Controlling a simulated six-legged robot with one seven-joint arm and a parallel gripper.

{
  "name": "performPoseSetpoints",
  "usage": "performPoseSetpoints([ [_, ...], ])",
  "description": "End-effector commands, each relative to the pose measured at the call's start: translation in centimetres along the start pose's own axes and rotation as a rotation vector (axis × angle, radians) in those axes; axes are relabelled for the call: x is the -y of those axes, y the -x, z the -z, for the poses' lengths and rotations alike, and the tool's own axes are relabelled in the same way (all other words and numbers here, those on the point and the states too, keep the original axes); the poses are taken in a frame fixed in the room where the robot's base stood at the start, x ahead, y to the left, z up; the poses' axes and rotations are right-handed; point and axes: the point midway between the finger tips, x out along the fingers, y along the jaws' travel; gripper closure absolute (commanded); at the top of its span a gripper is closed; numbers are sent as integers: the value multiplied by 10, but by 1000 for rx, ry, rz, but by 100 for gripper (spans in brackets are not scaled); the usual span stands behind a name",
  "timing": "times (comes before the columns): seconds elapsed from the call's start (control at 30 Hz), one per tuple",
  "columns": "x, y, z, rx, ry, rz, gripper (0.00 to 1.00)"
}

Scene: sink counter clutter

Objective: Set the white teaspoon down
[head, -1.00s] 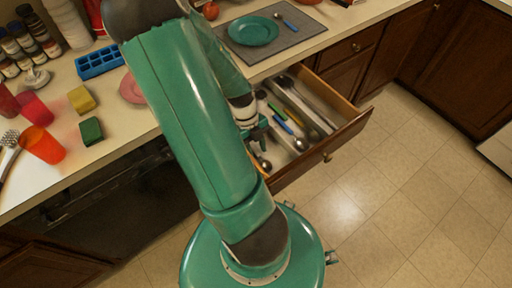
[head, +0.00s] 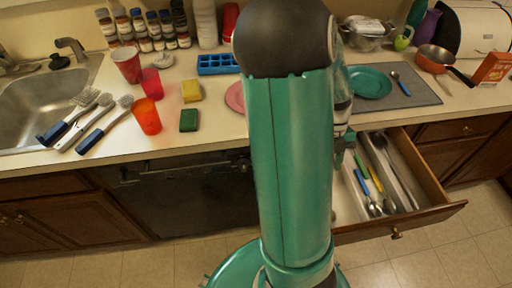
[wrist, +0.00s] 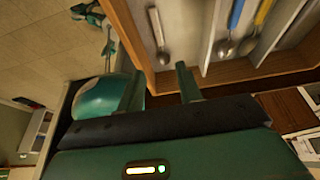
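The white teaspoon (wrist: 157,30) lies in the left compartment of the open drawer (wrist: 185,72) in the wrist view, its pale handle pointing away and its metal bowl near the drawer front. My gripper (wrist: 163,86) is open, its two fingers apart with nothing between them. It is above the drawer front, apart from the teaspoon. In the head view my arm hides most of the gripper and the left part of the drawer (head: 436,211).
The compartment to the right holds a blue-handled spoon (head: 360,182) and a yellow-handled spoon (head: 377,178). A teal plate (head: 370,82) rests on a grey mat (head: 421,92) above the drawer.

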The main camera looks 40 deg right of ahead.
Motion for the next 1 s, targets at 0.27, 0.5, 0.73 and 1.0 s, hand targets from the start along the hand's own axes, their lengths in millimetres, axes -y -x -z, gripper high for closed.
performPoseSetpoints([
  [0.27, -65, 31, -14, 142, 587, -5, 65],
  [0.5, -160, 85, -3, 336, 1493, 159, 65],
  [0.73, -236, 132, 38, 425, 2314, 532, 65],
  [1.0, -297, 166, 105, -213, -2759, -1091, 65],
])
